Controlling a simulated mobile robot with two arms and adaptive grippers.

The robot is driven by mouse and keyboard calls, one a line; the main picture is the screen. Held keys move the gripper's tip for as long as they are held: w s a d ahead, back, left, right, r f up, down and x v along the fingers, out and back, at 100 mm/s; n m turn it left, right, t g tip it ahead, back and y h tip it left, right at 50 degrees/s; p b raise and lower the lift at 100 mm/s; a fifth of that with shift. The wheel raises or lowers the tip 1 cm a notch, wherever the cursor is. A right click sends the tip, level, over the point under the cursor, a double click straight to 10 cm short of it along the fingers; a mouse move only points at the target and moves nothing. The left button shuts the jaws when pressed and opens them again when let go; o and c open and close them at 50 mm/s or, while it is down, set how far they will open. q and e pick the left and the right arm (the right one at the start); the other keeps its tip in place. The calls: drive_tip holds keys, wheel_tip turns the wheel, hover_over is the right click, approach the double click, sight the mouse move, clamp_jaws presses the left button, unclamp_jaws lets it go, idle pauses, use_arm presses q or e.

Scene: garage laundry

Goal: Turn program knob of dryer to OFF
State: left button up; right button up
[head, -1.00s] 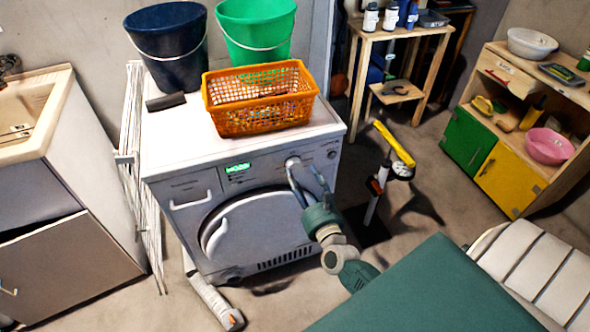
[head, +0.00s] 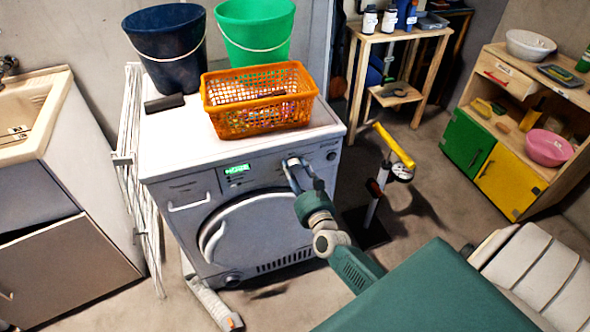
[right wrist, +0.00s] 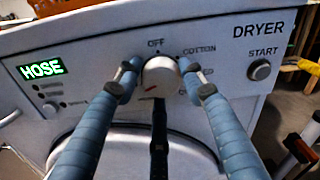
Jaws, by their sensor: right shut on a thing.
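The white dryer (head: 181,222) stands against the wall, its front panel facing me. In the right wrist view its silver program knob (right wrist: 160,77) sits below the printed OFF label (right wrist: 156,43). COTTON is printed to the upper right; other labels are partly hidden by my fingers. A red mark shows at the lower left of the knob's face, not toward OFF. My right gripper (right wrist: 159,72) is shut on the knob, one blue finger on each side. In the head view the right gripper (head: 297,164) reaches the panel's right part. My left gripper is not in view.
An orange basket (head: 258,117) and two buckets stand on the dryer. A yellow-handled tool (head: 394,145) stands to its right. A sink cabinet (head: 60,210) is at left.

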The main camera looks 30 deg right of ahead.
drive_tip(key=shift+w+r+n, duration=0.1)
drive_tip(key=shift+r+n, duration=0.2)
